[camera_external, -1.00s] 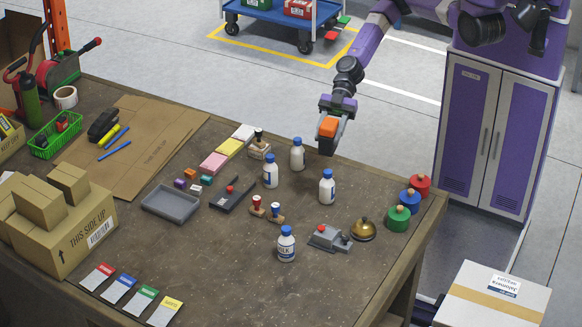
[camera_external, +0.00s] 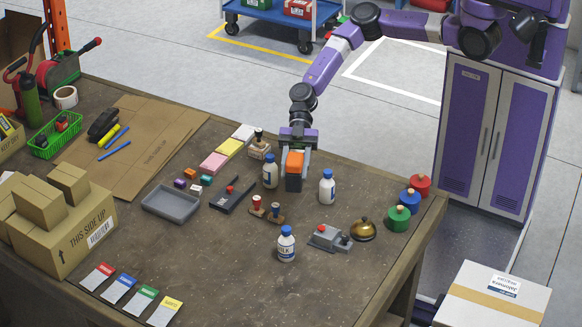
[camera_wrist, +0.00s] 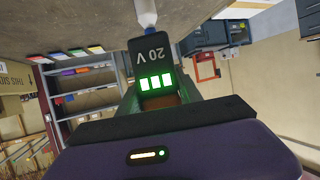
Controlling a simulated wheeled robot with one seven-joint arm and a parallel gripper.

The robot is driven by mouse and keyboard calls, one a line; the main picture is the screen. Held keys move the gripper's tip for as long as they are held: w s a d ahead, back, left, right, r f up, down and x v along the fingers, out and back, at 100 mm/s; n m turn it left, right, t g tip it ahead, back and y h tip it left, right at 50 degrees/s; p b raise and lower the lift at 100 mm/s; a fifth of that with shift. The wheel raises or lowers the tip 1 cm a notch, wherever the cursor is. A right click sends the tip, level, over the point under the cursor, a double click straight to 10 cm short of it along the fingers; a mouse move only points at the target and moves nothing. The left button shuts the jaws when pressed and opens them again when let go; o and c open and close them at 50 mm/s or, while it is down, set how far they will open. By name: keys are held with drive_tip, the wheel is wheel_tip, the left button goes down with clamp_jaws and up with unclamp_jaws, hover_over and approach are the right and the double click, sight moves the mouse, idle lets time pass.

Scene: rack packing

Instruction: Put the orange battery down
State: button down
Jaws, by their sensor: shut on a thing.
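The orange battery (camera_external: 294,162) has an orange upper part and a dark lower part. My gripper (camera_external: 294,168) is shut on it, between a milk bottle (camera_external: 270,172) at its left and another bottle (camera_external: 327,187) at its right. In the wrist view the battery (camera_wrist: 152,62) shows a "20 V" mark and lit green bars. A white bottle end (camera_wrist: 146,14) shows just beyond it there. The battery appears upright over or on the workbench (camera_external: 235,262); I cannot tell whether its base touches the top.
A third milk bottle (camera_external: 286,244) stands nearer the front. A grey tray (camera_external: 170,204), a black stapler-like tool (camera_external: 232,195), stamps (camera_external: 266,208), a grey device (camera_external: 329,239) and a brass bell (camera_external: 363,229) stand around. Green (camera_external: 398,219), blue and red weights line the right edge.

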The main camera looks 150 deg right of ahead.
wheel_tip(320, 180, down, 16)
drive_tip(key=shift+r+b, duration=0.1)
drive_tip(key=shift+b, duration=1)
drive_tip(key=shift+f, duration=0.25)
drive_tip(key=c, duration=1.1)
unclamp_jaws()
drive_tip(key=shift+r, duration=0.2)
drive_tip(key=v, duration=1.2)
drive_tip(key=shift+f, duration=0.1)
